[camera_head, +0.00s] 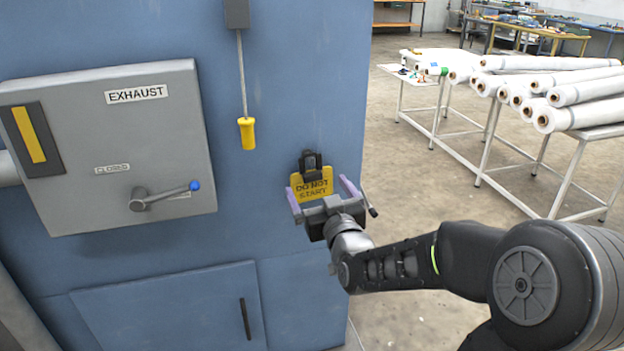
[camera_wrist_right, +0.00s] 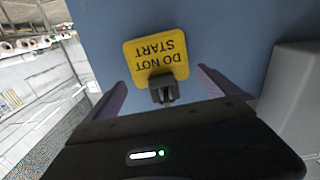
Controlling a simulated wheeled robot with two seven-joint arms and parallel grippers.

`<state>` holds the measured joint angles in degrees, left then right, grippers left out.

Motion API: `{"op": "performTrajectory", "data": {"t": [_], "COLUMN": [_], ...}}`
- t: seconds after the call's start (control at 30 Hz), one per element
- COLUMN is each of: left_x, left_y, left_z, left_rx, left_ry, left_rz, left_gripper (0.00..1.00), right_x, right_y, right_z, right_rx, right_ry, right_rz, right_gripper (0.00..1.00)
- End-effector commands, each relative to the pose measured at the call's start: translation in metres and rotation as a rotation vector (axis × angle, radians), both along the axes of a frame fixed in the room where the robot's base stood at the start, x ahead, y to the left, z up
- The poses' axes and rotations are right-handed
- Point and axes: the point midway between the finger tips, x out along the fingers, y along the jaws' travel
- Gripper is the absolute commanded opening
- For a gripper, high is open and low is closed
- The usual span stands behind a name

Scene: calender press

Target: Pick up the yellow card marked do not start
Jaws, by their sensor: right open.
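The yellow card (camera_head: 311,187) marked DO NOT START hangs on the blue cabinet front, under a small black clip or holder (camera_head: 311,161). It also shows in the right wrist view, upside down (camera_wrist_right: 155,54), with the black clip (camera_wrist_right: 163,88) below it in that picture. My right gripper (camera_head: 321,195) is open, with its two purple fingers on either side of the card. In the right wrist view the fingers (camera_wrist_right: 160,85) are apart with nothing held between them. Whether they touch the card I cannot tell. My left gripper is not in view.
A grey EXHAUST box (camera_head: 110,145) with a blue-tipped lever (camera_head: 165,195) juts from the cabinet (camera_head: 285,90) at the left. A yellow-handled pull cord (camera_head: 247,133) hangs between box and card. White rolls (camera_head: 560,90) lie on tables at the right.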

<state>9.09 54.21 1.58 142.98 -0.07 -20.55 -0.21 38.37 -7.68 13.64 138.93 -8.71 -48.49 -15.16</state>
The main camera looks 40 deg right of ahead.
Motion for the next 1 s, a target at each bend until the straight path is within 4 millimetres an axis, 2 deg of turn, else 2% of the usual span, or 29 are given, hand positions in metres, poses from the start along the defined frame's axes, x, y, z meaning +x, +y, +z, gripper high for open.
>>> {"op": "performTrajectory", "data": {"t": [0.1,0.23,0.83,1.0], "left_x": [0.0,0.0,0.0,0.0], "left_y": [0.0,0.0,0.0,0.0], "left_z": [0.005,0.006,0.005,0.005], "left_rx": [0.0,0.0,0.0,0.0], "left_ry": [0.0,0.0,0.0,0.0], "left_rz": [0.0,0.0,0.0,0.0], "left_gripper": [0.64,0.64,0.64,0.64], "right_x": [0.018,0.029,0.03,0.029], "right_y": [-0.006,-0.01,-0.01,-0.01], "right_z": [0.001,0.001,0.001,0.001], "right_rx": [0.003,0.002,0.002,0.002], "right_ry": [0.001,0.0,-0.001,-0.001], "right_rz": [0.0,0.0,0.0,0.0], "right_gripper": [1.0,1.0,1.0,0.87]}}
